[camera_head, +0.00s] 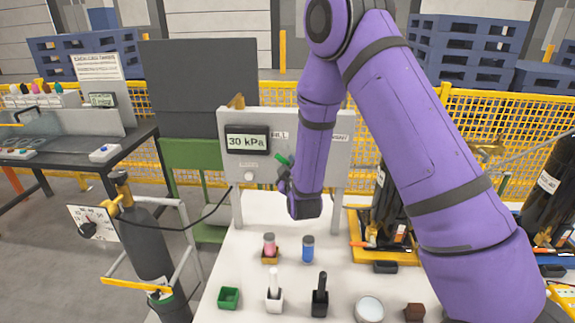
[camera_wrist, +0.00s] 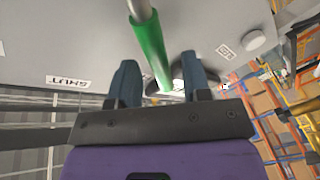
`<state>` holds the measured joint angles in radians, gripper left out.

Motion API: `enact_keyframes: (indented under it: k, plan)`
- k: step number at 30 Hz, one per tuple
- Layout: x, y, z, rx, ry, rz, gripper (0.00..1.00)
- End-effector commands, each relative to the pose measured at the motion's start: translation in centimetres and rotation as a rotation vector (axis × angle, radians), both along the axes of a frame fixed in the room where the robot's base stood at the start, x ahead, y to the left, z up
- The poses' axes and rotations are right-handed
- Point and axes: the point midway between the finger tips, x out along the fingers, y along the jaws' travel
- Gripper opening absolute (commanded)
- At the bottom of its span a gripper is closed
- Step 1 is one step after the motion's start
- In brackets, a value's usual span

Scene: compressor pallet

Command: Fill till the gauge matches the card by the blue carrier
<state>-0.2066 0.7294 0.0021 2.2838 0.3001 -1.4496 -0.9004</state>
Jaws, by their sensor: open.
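The grey panel (camera_head: 262,118) stands at the back of the white table. Its gauge (camera_head: 246,141) reads 30 kPa. A FILL label (camera_head: 279,134) and a partly covered label (camera_head: 341,137) are on the panel. A green lever handle (camera_head: 283,159) sticks out below the FILL label. My gripper (camera_head: 284,184) is at the handle. In the wrist view the green handle (camera_wrist: 150,48) runs between the two spread fingers of my gripper (camera_wrist: 157,75); contact cannot be told. I cannot make out a blue carrier or its card; my arm hides part of the right side.
On the table stand a pink-topped bottle (camera_head: 269,245), a blue-capped bottle (camera_head: 308,248), a green box (camera_head: 229,298) and several small holders. A black cylinder (camera_head: 145,245) stands at left, another (camera_head: 548,190) at far right. My arm crosses the right half.

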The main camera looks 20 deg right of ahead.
Motion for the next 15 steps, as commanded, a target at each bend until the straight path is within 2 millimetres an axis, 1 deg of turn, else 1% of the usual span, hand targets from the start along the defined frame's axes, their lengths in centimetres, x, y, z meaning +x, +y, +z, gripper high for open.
enact_keyframes:
  k: [1,3,6,15]
  plan:
    - [0.6,0.0,0.0,0.001,-0.001,-0.001,0.44]
    - [1.2,-0.1,0.0,0.001,0.000,0.000,0.44]
    - [1.7,-0.1,0.0,0.000,-0.001,0.001,0.44]
    - [2.0,-0.1,0.0,0.000,0.001,0.001,0.44]
